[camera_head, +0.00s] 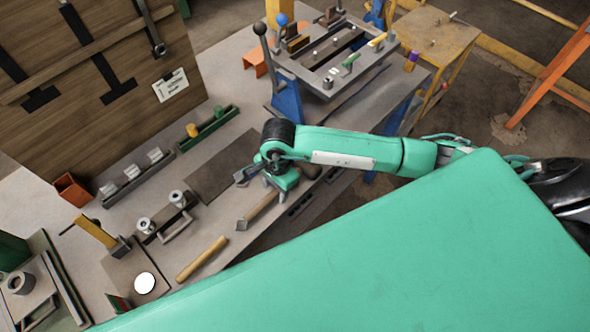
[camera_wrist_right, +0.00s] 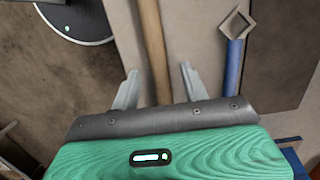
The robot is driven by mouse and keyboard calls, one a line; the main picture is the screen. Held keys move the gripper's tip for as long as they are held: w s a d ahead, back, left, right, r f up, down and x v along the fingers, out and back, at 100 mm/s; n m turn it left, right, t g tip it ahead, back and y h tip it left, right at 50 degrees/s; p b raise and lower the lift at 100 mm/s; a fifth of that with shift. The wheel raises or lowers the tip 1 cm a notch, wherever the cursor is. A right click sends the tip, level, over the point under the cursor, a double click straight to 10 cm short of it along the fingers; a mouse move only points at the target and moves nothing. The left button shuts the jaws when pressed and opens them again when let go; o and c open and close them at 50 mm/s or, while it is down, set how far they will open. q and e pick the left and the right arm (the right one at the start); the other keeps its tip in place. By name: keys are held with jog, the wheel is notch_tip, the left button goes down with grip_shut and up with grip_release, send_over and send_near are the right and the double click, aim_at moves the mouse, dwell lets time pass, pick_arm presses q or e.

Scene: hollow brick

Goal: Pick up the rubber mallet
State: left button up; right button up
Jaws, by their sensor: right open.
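The tool I take for the rubber mallet lies on the workbench under my right gripper. Its wooden handle (camera_head: 262,208) slants down to the left, and a dark rounded shape (camera_head: 310,168), probably its head, shows partly behind my arm. In the right wrist view a wooden handle (camera_wrist_right: 153,45) runs between the two fingers of my right gripper (camera_wrist_right: 158,88), with a gap on each side. My right gripper (camera_head: 262,183) is open, above or around the handle; its height is hard to tell. The mallet's head is not clear in the wrist view. My left gripper is not in view.
A blue-handled tool with a diamond-shaped end (camera_wrist_right: 234,50) lies close right of the handle. Another wooden handle (camera_head: 202,258) lies to the left. A dark mat (camera_head: 222,168), metal parts and a grey fixture table (camera_head: 330,60) stand around. The bench edge is close by.

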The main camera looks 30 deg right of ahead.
jog(key=shift+f, duration=0.35)
grip_shut()
jog(key=shift+r, duration=0.15)
